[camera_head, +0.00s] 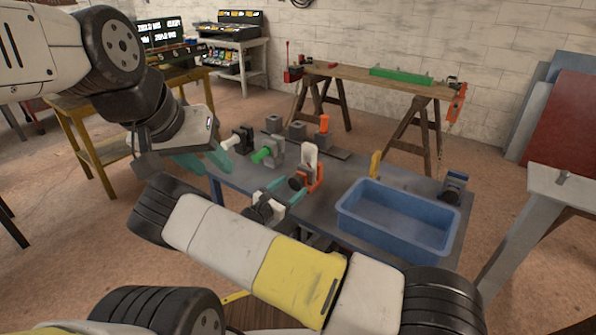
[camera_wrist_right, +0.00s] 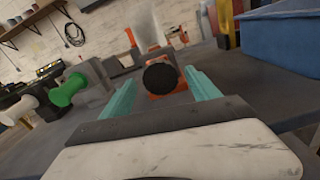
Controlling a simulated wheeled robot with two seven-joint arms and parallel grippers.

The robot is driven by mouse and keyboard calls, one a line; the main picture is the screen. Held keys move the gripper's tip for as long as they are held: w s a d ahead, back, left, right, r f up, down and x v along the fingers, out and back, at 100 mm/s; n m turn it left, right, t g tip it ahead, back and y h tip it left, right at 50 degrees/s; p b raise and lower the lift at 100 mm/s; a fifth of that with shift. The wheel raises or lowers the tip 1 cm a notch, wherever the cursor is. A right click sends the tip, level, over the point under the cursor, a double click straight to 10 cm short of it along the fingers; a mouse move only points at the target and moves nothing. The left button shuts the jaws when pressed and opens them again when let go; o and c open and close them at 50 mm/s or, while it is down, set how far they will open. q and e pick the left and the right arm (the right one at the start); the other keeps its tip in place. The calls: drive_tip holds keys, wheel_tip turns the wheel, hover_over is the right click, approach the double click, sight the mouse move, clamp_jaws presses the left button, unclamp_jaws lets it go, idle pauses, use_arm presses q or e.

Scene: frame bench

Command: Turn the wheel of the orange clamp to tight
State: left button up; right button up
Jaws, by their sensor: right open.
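The orange clamp (camera_head: 317,180) stands on the blue-grey bench with a pale block above it, and its dark round wheel (camera_head: 296,183) faces my right gripper (camera_head: 286,190). In the right wrist view, the black wheel (camera_wrist_right: 160,77) shows in front of the orange clamp body (camera_wrist_right: 182,88). It appears between the two teal fingers of my right gripper (camera_wrist_right: 162,85), with a gap on each side. My right gripper is open; whether the wheel lies within the finger depth is hard to tell. My left gripper (camera_head: 203,160) hangs at the bench's left end, its teal fingers apart and seemingly empty.
A green-handled clamp (camera_head: 264,155) and a white-handled dark clamp (camera_head: 240,141) stand left of the orange one. A blue bin (camera_head: 400,238) fills the bench's right side. A yellow clamp (camera_head: 375,164) and a blue clamp (camera_head: 455,186) stand behind it.

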drive_tip(key=shift+w+d, duration=0.45)
drive_tip(key=shift+w, duration=0.15)
drive_tip(key=c, duration=1.4)
drive_tip(key=shift+o, duration=0.2)
drive_tip(key=shift+m, duration=0.5)
drive_tip(key=m, duration=0.4)
drive_tip(key=shift+m, duration=0.4)
drive_tip(key=m, duration=1)
drive_tip(key=shift+f+m, duration=0.1)
drive_tip(key=shift+m, duration=0.3)
drive_tip(key=m, duration=0.5)
drive_tip(key=shift+m, duration=0.3)
